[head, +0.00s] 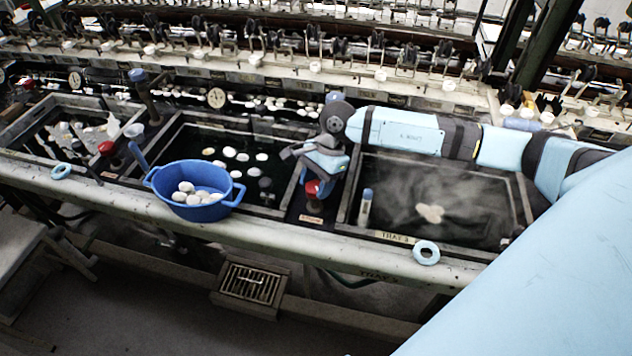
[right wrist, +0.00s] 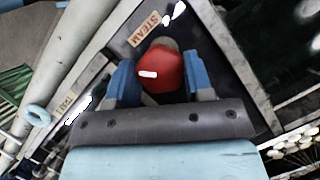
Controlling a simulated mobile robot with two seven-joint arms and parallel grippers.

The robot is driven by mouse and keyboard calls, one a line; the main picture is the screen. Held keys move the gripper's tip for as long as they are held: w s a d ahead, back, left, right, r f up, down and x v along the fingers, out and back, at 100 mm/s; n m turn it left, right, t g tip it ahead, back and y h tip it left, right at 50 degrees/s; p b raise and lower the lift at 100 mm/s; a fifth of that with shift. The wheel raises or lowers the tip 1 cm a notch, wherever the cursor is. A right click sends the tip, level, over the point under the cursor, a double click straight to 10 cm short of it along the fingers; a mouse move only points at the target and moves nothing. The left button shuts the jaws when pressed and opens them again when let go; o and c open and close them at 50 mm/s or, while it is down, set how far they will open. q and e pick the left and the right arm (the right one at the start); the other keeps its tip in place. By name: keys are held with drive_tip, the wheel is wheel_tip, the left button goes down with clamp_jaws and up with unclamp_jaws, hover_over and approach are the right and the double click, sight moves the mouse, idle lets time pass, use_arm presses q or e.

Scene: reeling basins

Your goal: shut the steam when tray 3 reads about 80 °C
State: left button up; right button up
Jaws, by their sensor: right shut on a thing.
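Tray 3 (head: 515,205) is the right-hand basin, with dark water, wisps of vapour and a small clump of pale cocoons. A red steam knob (head: 313,188) stands between the middle basin and tray 3. In the right wrist view the red knob (right wrist: 162,70) sits between the blue fingers beside a STEAM label (right wrist: 145,28). My right gripper (head: 322,172) is shut on this knob, its arm reaching across tray 3's back edge. A white, blue-topped upright piece (head: 365,207) stands at tray 3's left side; no reading is legible. No dial shows for tray 3. My left gripper is out of view.
A blue tub (head: 165,205) of cocoons stands on the front ledge. Another red knob (head: 107,148) is farther left. Round dials (head: 216,98) stand behind the other basins. Light-blue rings (head: 426,253) lie on the ledge. A floor grate (head: 252,283) is below.

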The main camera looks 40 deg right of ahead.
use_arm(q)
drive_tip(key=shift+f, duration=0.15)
use_arm(e)
drive_tip(key=shift+m+b, duration=0.45)
drive_tip(key=shift+m, duration=0.15)
drive_tip(key=shift+f+m+t+b, duration=0.1)
drive_tip(key=shift+m+t+b, duration=0.55)
drive_tip(key=shift+m, duration=0.45)
drive_tip(key=shift+s+m+t+b, duration=0.1)
drive_tip(key=shift+m+t+b, duration=0.3)
drive_tip(key=shift+m, duration=0.4)
drive_tip(key=shift+m+b, duration=0.35)
drive_tip(key=shift+m, duration=0.35)
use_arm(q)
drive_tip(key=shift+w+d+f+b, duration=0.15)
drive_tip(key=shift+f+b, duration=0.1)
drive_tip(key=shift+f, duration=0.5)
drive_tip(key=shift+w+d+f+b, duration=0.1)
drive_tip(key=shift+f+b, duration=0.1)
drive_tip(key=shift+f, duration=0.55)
use_arm(e)
drive_tip(key=shift+m+t+h, duration=0.3)
drive_tip(key=shift+m+t, duration=0.25)
drive_tip(key=shift+m, duration=0.45)
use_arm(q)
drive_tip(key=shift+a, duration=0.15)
use_arm(e)
drive_tip(key=o, duration=0.9)
